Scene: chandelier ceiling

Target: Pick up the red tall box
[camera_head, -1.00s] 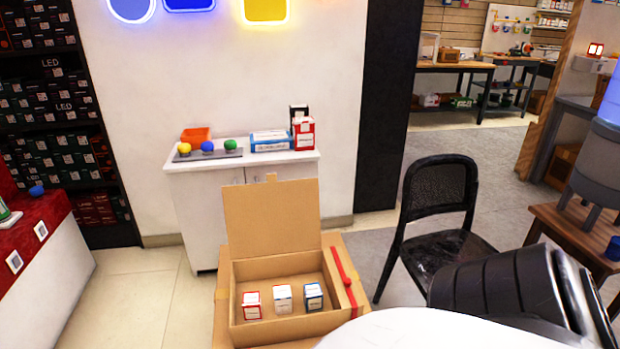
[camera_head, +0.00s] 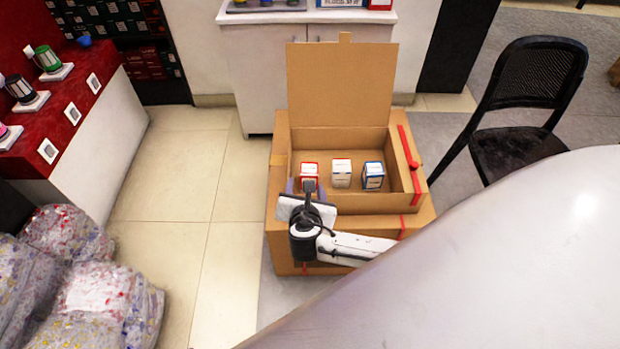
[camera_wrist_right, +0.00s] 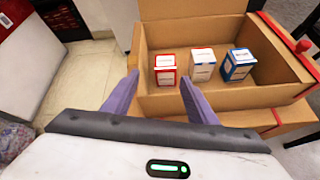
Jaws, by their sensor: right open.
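A small red and white box (camera_head: 309,170) stands at the left of a row inside an open cardboard carton (camera_head: 345,205). It also shows in the right wrist view (camera_wrist_right: 165,70). My right gripper (camera_head: 306,187) is at the carton's front wall, just in front of this box. In the right wrist view its two purple fingers (camera_wrist_right: 159,77) are spread, with nothing held and the red and white box beyond the gap. Another red and white box (camera_head: 380,4) is cut off at the top, on the white cabinet. My left gripper is out of view.
A white box (camera_head: 341,172) and a blue and white box (camera_head: 373,176) stand to the right in the carton. Its lid (camera_head: 340,85) stands up behind. A black chair (camera_head: 515,140) is at right; filled plastic bags (camera_head: 95,290) lie lower left.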

